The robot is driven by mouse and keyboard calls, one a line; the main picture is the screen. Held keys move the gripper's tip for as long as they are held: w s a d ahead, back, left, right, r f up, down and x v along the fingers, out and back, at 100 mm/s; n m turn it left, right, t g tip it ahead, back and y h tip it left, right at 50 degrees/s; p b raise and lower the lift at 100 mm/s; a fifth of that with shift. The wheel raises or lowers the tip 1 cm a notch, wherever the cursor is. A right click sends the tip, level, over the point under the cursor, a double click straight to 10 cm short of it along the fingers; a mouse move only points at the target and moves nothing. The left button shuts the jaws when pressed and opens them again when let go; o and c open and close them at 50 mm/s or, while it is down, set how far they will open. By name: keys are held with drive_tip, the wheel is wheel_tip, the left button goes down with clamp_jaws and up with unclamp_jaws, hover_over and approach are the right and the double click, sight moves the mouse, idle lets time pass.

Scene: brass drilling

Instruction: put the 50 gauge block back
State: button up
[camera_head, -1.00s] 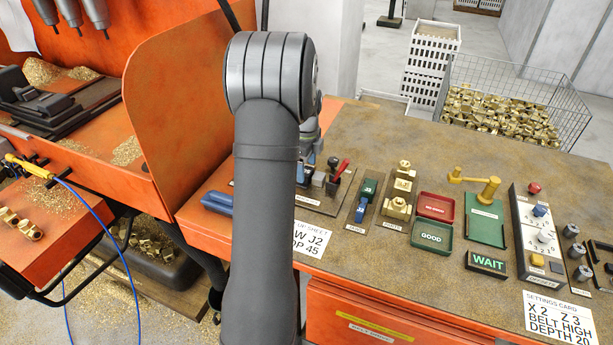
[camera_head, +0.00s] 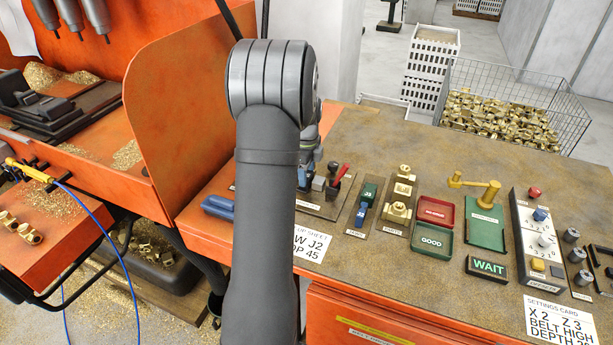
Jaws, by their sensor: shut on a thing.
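My arm rises through the middle of the view, and its wrist shows only in part behind it. My gripper is hidden behind the arm, so its fingers and anything between them are out of sight. I cannot make out a block marked 50. A small grey block (camera_head: 318,183) stands on a dark base plate just right of my arm, beside a red-handled lever (camera_head: 341,174). Its marking is too small to read, and the left part of that plate is hidden by my arm.
Right of the plate stand blue and green jaw blocks (camera_head: 368,193), brass parts on a stand (camera_head: 400,210), a red tray (camera_head: 437,210) and a green GOOD tray (camera_head: 432,243). A WAIT sign (camera_head: 487,267) and switch panel (camera_head: 540,235) are further right. An orange guard (camera_head: 185,95) rises left.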

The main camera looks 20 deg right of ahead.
drive_tip(key=r, duration=0.9)
drive_tip(key=shift+w+r, duration=0.25)
drive_tip(key=shift+w, duration=0.15)
drive_tip(key=w, duration=1)
drive_tip(key=w+a+f, duration=0.2)
drive_tip(key=w, duration=0.1)
drive_tip(key=w+a+f, duration=0.2)
drive_tip(key=w+a, duration=0.1)
drive_tip(key=w+a+f, duration=0.2)
drive_tip(key=shift+w+a+f, duration=0.15)
drive_tip(key=shift+w+a, duration=0.15)
drive_tip(key=shift+w, duration=0.1)
drive_tip(key=shift+f, duration=2)
drive_tip(key=shift+f, duration=0.2)
drive_tip(key=o, duration=1.1)
wheel_tip(320, 180, up, 12)
drive_tip(key=shift+r, duration=0.2)
